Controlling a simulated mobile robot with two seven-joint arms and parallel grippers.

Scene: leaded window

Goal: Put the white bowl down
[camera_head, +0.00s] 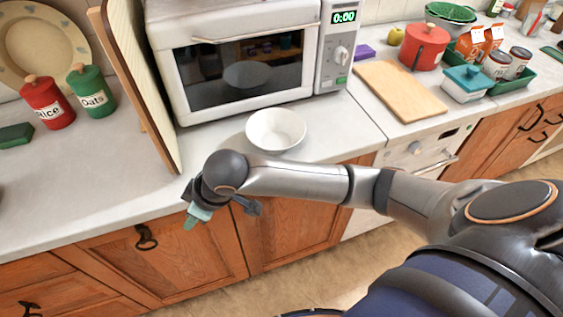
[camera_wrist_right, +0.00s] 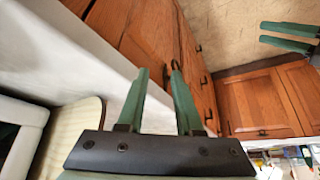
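The white bowl (camera_head: 276,130) stands upright and empty on the grey counter (camera_head: 60,200), in front of the microwave. Nothing holds it. My right arm crosses the head view from the right, and its gripper (camera_head: 198,216) hangs at the counter's front edge, left of and nearer than the bowl. In the right wrist view the green fingers of my right gripper (camera_wrist_right: 160,72) are apart with nothing between them. The bowl is not in that view. Another pair of green fingers, my left gripper (camera_wrist_right: 262,32), shows at its upper right, apart and empty over the floor.
A white microwave (camera_head: 245,60) stands behind the bowl. A wooden board (camera_head: 132,80) leans at its left side. Red and green canisters (camera_head: 45,102) stand further left. A cutting board (camera_head: 400,90) lies to the right. The counter's left front part is clear.

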